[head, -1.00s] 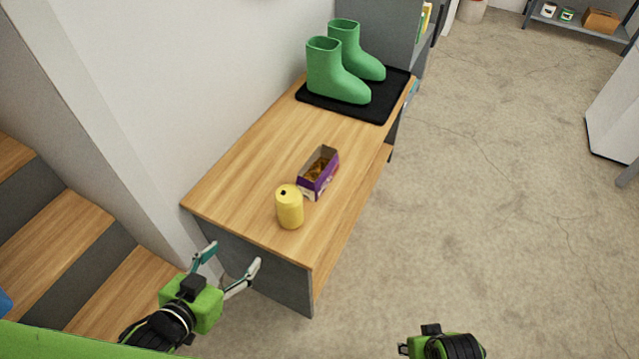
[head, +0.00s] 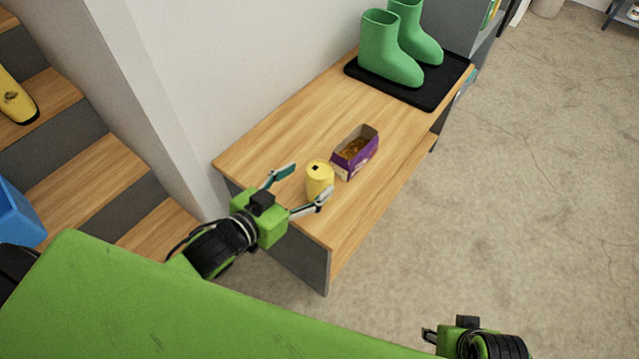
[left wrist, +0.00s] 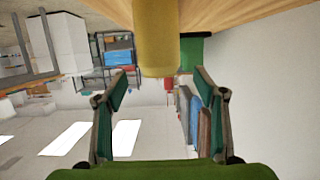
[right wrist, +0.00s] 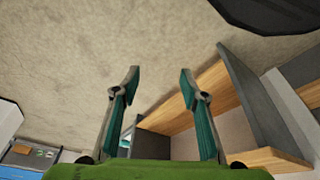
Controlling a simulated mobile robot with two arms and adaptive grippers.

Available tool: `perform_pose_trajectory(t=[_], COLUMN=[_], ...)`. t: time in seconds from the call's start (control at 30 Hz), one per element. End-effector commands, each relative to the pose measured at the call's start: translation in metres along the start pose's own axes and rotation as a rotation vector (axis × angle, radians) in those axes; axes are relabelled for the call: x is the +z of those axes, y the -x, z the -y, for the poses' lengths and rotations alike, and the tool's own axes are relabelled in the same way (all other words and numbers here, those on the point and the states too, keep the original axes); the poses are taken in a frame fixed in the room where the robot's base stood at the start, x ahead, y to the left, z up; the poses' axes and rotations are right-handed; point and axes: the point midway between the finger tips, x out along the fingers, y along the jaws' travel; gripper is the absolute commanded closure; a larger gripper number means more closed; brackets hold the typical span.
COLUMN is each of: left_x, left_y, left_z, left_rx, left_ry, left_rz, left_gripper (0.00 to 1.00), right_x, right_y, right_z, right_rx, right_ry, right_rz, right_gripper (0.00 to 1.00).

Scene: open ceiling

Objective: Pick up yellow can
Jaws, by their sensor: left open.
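The yellow can (head: 319,180) stands upright on the wooden bench (head: 290,135), near its front end. In the left wrist view the yellow can (left wrist: 156,40) is ahead of the fingers, a little above centre. My left gripper (head: 303,186) is open at the bench's near end, its fingers pointing at the can. In the head view one fingertip overlaps the can's lower edge; I cannot tell if they touch. In the right wrist view the right gripper (right wrist: 160,80) is open and empty.
A purple open box (head: 354,152) stands just behind the can, to its right. Green boots (head: 392,55) stand on a black tray (head: 440,92) at the bench's far end. A wall runs along the left; stairs (head: 70,115) lie beyond it. Floor at right is clear.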

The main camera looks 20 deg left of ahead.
Motion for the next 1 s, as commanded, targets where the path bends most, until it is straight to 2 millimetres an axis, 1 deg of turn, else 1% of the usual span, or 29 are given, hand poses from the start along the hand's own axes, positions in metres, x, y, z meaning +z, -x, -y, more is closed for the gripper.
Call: perform_pose_trajectory(t=[0.07, 0.3, 0.4, 0.5, 0.67, 0.7, 0.77, 0.8, 0.83, 1.0], left_x=[-0.001, -0.005, -0.005, -0.005, -0.005, -0.005, -0.005, -0.005, -0.005, -0.006], left_y=[-0.007, -0.039, -0.048, -0.051, -0.051, -0.050, -0.050, -0.050, -0.050, -0.050], left_z=[0.000, 0.000, -0.001, -0.001, -0.001, -0.001, -0.001, -0.001, -0.001, -0.001], left_rx=[-0.001, 0.000, 0.000, 0.000, 0.000, 0.000, 0.000, 0.000, 0.000, 0.000], left_ry=[0.000, -0.001, -0.001, -0.001, 0.000, 0.000, 0.000, 0.000, 0.000, 0.000], left_rz=[-0.001, -0.001, 0.001, 0.001, 0.002, 0.002, 0.002, 0.001, 0.001, 0.001], left_gripper=[0.36, 0.36, 0.36, 0.36, 0.36, 0.38, 0.53, 0.64, 0.66, 0.66], right_x=[-0.001, -0.003, -0.003, -0.003, -0.003, -0.003, -0.003, -0.003, -0.003, -0.003], right_y=[0.004, 0.033, 0.041, 0.045, 0.045, 0.045, 0.045, 0.045, 0.045, 0.045], right_z=[-0.001, -0.002, -0.002, -0.003, -0.003, -0.003, -0.003, -0.003, -0.003, -0.003], right_rx=[0.001, 0.004, 0.005, 0.005, 0.005, 0.006, 0.006, 0.006, 0.006, 0.006], right_ry=[0.000, -0.002, -0.002, -0.002, -0.002, -0.002, -0.002, -0.002, -0.002, -0.002], right_rz=[-0.004, -0.020, -0.023, -0.024, -0.023, -0.023, -0.023, -0.023, -0.024, -0.024], right_gripper=[0.60, 0.60, 0.60, 0.60, 0.60, 0.60, 0.60, 0.60, 0.60, 0.60])
